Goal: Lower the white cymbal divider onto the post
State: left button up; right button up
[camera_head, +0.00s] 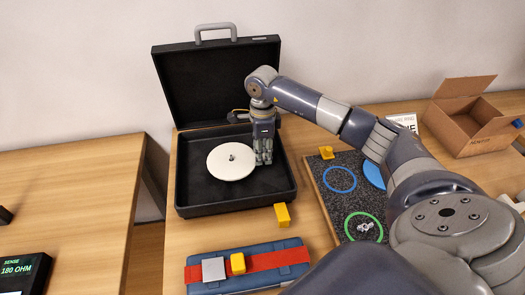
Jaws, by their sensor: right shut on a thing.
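The white cymbal divider (231,171) is a flat white disc lying level inside the open black case (286,187). A small dark post tip (231,157) shows at the middle of the disc. My right gripper (264,160) points down at the disc's right edge and is shut on it. Whether the disc rests on the case floor or hangs slightly above it I cannot tell. The rest of the post is hidden under the disc. My left gripper is not in the picture.
The case lid stands open behind. To the right lies a dark speckled board (340,205) with blue and green rings. A blue case with a red strap (270,262) lies in front, with a yellow block (282,215) between. An open cardboard box (468,125) stands at the back right.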

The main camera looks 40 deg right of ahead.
jog(key=o, duration=1.1)
jog(key=shift+r, duration=0.15)
notch_tip(320, 180, up, 12)
jog(key=shift+f, duration=0.1)
jog(key=shift+a+f, duration=0.1)
